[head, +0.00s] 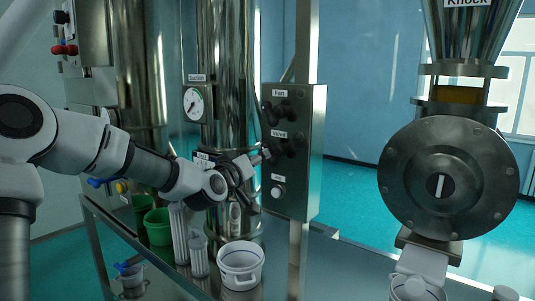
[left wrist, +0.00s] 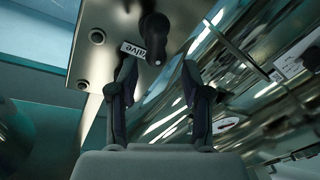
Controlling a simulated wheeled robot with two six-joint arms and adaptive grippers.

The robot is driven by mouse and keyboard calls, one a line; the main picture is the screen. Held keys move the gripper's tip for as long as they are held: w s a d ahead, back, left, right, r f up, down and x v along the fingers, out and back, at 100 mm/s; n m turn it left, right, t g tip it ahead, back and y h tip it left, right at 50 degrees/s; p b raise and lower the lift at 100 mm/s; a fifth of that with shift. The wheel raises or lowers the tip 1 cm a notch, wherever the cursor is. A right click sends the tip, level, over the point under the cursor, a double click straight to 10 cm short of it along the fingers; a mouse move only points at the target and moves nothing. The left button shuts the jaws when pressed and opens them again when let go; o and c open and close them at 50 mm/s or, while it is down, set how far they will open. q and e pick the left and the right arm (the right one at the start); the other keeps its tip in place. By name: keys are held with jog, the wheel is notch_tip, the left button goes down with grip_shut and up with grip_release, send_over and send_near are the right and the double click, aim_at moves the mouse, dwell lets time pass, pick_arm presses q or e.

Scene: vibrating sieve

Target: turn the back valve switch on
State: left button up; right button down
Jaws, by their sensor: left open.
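A grey metal control panel (head: 313,150) carries labels for Fan and Valve, with dark switches under them. My left gripper (head: 262,163) is at the panel's left side, close to the valve switch. In the left wrist view my left gripper (left wrist: 165,85) has its two fingers spread with nothing between them. A black switch knob (left wrist: 155,35) and a Valve label (left wrist: 133,50) lie just beyond the fingertips. I cannot tell whether the fingers touch the knob. My right gripper is not in view.
A large round steel housing (head: 448,180) is at the right. Open floor lies behind the panel.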

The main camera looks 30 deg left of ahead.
pick_arm(q)
jog(key=w+p, duration=0.1)
jog(key=w, duration=0.3)
jog(key=w+p, duration=0.2)
jog(key=w, duration=0.1)
jog(key=shift+w+a+f, duration=0.15)
jog(key=shift+w, duration=0.25)
jog(key=shift+a, duration=0.1)
jog(key=shift+s, duration=0.2)
grip_shut()
